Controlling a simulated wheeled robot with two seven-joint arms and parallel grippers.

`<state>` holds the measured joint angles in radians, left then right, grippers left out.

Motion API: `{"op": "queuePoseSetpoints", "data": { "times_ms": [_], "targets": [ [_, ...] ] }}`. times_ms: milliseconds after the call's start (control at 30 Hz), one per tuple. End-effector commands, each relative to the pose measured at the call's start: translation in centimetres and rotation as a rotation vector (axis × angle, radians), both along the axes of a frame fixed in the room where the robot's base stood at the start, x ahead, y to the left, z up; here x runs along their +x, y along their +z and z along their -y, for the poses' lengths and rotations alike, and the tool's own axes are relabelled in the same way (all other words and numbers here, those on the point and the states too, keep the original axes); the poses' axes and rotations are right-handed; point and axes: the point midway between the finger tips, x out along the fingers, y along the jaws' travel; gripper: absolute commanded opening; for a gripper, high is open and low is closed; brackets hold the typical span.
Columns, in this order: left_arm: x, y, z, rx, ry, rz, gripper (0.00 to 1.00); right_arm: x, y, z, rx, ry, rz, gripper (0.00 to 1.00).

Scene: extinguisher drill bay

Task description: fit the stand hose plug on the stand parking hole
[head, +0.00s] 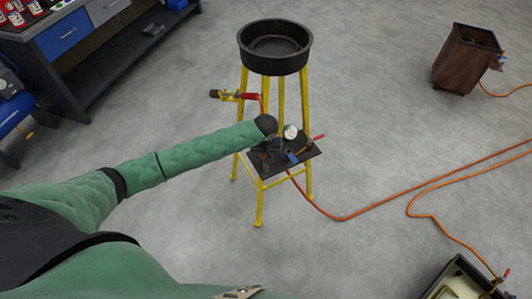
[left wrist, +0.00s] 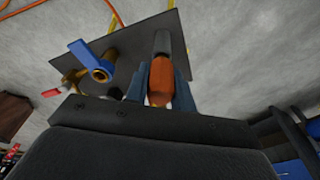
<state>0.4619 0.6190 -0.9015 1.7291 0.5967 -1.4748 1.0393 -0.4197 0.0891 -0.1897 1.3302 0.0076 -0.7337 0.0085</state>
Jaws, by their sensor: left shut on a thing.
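The stand (head: 282,85) has yellow legs, a round black pan on top and a black shelf plate (head: 300,168) lower down. My left gripper (head: 268,153) is at the left part of this plate, mostly hidden by my forearm in the head view. In the left wrist view its fingers (left wrist: 161,92) are shut on an orange-brown plug (left wrist: 160,85). A grey cylinder (left wrist: 162,43) continues from the plug over the black plate (left wrist: 200,32). I cannot tell whether it is the plug's tip or part of the stand, or whether they touch. I cannot make out the parking hole. My right gripper is not in view.
A brass valve with a blue handle (left wrist: 84,54) sits beside the plug on the plate. A round gauge (head: 291,132) is close to my gripper. Orange hose (head: 370,209) crosses the floor at right.

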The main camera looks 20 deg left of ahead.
Motion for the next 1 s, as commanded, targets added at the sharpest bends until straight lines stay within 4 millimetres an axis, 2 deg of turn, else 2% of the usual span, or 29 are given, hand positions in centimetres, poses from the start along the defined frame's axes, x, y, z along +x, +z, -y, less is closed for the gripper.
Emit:
{"op": "queuePoseSetpoints", "data": {
  "times_ms": [1000],
  "targets": [
    [0.05,-0.76,-0.01,-0.001,0.001,0.000,0.01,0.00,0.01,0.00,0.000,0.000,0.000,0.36]
  ]
}}
